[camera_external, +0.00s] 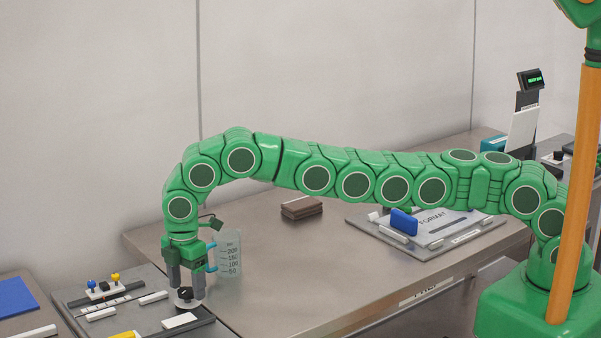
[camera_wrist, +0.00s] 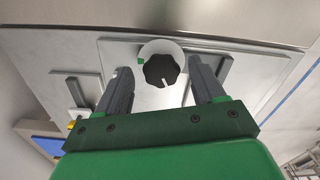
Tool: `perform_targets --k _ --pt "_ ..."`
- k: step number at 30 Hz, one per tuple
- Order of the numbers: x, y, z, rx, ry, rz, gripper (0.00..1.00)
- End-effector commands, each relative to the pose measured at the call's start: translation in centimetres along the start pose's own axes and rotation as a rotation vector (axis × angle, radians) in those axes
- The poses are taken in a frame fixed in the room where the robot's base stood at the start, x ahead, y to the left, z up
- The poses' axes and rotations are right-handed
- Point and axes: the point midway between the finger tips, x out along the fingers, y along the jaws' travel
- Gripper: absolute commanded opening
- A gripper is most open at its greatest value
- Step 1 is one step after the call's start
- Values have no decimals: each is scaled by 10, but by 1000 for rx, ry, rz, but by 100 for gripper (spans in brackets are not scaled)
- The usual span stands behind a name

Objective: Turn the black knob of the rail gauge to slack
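The black knob (camera_wrist: 161,70) sits on a round pale dial plate (camera_wrist: 175,46) with a green mark (camera_wrist: 141,61) at its left edge in the wrist view. A white pointer line on the knob points down in that view. In the external view the knob (camera_external: 185,293) is low between the fingers of my gripper (camera_external: 187,295), on the grey panel at lower left. My gripper is open and points down. In the wrist view its two fingers (camera_wrist: 160,80) stand on either side of the knob, with visible gaps. I cannot tell whether the fingertips reach knob height.
A clear measuring jug (camera_external: 230,255) with a blue handle stands just right of my gripper. Brown blocks (camera_external: 301,207) and a format board (camera_external: 430,233) are farther right.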

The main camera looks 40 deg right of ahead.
Motion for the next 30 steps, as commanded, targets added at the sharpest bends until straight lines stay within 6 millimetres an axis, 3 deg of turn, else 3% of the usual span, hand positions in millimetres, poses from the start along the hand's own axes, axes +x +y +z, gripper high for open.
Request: perform_targets --k 11,22,30 --pt "-4 0 0 0 -1 -1 69" --pt "-55 -1 -2 -1 2 1 69" --pt "-73 0 0 1 0 0 69"
